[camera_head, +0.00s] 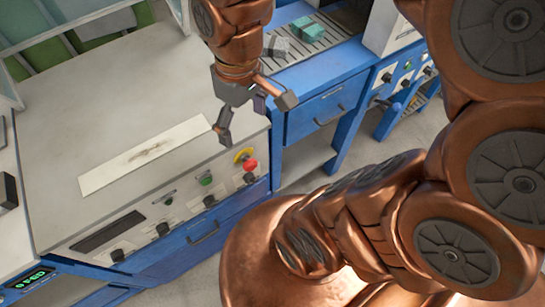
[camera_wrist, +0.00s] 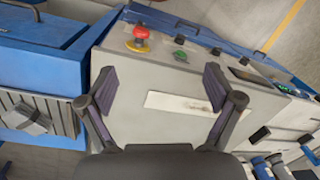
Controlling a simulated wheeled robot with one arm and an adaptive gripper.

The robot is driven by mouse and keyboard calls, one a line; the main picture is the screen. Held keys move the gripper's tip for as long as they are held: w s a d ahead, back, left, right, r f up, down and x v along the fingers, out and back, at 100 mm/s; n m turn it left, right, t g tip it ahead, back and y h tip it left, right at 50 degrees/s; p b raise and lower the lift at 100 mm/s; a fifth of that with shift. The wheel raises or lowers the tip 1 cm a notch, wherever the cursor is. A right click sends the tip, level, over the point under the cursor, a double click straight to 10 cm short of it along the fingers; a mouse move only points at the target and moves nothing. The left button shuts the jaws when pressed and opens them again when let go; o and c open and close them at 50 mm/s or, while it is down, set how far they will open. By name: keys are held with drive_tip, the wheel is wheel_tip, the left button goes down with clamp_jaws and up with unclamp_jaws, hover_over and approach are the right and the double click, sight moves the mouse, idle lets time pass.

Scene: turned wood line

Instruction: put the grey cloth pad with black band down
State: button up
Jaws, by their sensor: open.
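My gripper (camera_head: 255,118) is open and empty over the right front part of a grey machine top (camera_head: 90,110).
A teal block (camera_head: 307,28) lies beside the grey piece. A pale strip with a dark smudge (camera_head: 145,153) lies on the machine top. A red stop button (camera_head: 249,166) and knobs line its front edge. The top's back left is clear.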

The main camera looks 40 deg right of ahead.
drive_tip(key=s+f+m+g, duration=0.1)
drive_tip(key=s+f+m, duration=0.2)
drive_tip(key=s, duration=0.5)
drive_tip(key=shift+s+d+f+h, duration=0.15)
drive_tip(key=shift+d+f+h, duration=0.1)
drive_tip(key=shift+f+h, duration=0.15)
drive_tip(key=shift+d+m, duration=0.15)
drive_tip(key=shift+m, duration=0.15)
